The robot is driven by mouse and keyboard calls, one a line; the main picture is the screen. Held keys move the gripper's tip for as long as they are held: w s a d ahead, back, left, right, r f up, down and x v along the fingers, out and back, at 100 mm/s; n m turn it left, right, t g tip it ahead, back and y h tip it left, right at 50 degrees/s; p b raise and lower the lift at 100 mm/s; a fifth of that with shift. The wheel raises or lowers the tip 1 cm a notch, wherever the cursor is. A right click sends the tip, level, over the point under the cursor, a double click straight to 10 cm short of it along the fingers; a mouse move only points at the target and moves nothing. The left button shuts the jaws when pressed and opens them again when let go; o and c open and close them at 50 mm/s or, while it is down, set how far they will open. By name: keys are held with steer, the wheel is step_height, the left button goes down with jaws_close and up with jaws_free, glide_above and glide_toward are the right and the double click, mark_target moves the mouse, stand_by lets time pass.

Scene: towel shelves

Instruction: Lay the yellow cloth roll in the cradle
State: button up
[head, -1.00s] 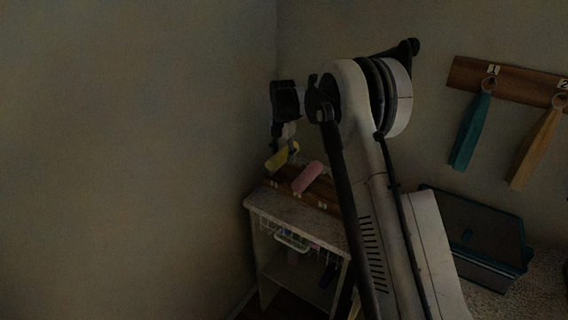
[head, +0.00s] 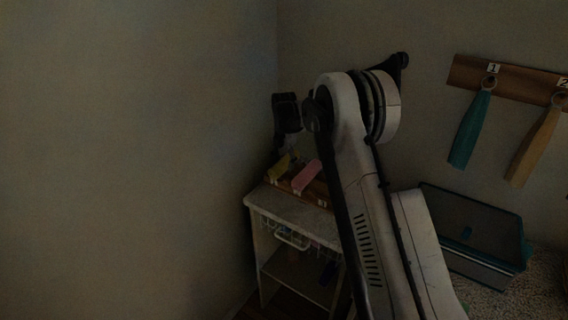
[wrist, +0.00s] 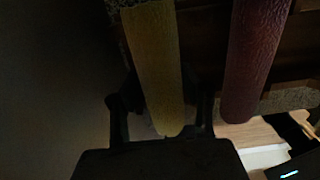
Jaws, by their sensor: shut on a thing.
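The yellow cloth roll (head: 278,168) is low over the left part of the wooden cradle (head: 320,189) on the small cabinet. My gripper (head: 284,152) is above it, shut on it. In the wrist view the yellow roll (wrist: 153,62) runs lengthwise between my two dark fingers (wrist: 160,112). A pink roll (head: 307,177) lies on the cradle just right of the yellow one. In the wrist view it shows dark red (wrist: 252,62), parallel and apart, with dark brown wood between. I cannot tell whether the yellow roll touches the cradle.
The cabinet (head: 285,207) has a pale top and an open shelf below, close to the left wall. A wall rack (head: 515,78) holds a teal towel (head: 470,128) and a tan towel (head: 536,145). A dark bin (head: 475,235) with teal edges stands at right.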

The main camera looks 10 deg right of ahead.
steer(key=shift+f, duration=0.3)
steer(key=o, duration=1.1)
steer(key=shift+o, duration=0.2)
steer(key=shift+r, duration=0.1)
